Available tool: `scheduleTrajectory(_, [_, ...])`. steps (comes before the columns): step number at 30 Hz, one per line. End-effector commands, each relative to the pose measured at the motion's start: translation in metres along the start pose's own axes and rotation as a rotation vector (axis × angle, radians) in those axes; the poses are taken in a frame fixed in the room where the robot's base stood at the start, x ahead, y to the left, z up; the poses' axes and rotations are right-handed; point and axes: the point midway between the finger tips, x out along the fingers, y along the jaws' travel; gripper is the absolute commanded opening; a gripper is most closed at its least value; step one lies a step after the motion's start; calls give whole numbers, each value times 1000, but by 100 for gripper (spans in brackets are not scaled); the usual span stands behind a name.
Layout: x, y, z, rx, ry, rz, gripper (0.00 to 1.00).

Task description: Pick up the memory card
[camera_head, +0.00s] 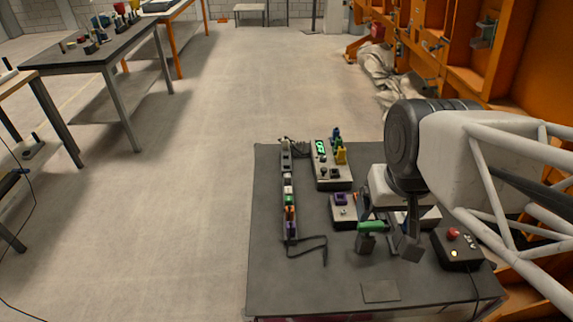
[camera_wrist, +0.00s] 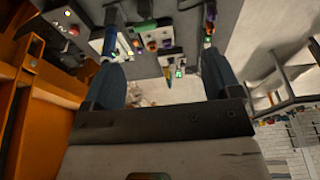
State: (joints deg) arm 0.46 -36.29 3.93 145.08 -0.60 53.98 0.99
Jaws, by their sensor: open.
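I cannot tell for certain which small part is the memory card. A dark block with a green top (camera_head: 370,226) stands on the dark table (camera_head: 290,285), close beside my gripper (camera_head: 388,236) in the head view. A small box with a purple part (camera_head: 340,199) on it lies just behind. In the wrist view my gripper (camera_wrist: 164,58) has its two blue-grey fingers wide apart. I see nothing held. My arm hides part of the table's right side.
A long strip of coloured modules (camera_head: 289,195) runs along the table's left, with a black cable (camera_head: 308,243) at its near end. A box with a green display (camera_head: 321,150) stands behind. A red-button box (camera_head: 455,248) sits at right. The table's front left is clear.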

Motion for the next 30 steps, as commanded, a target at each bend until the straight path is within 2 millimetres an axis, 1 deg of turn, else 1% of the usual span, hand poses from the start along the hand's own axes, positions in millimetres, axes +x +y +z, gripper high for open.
scheduleTrajectory(4, [0, 0, 0, 0, 0, 0, 83])
scheduleTrajectory(9, [0, 0, 0, 0, 0, 0, 58])
scheduleTrajectory(17, [0, 0, 0, 0, 0, 0, 58])
scheduleTrajectory(22, [1, -1, -6, -1, -3, -1, 58])
scheduleTrajectory(26, [5, -3, -17, -2, -12, -2, 58])
scheduleTrajectory(30, [13, -8, -38, -3, -25, -5, 58])
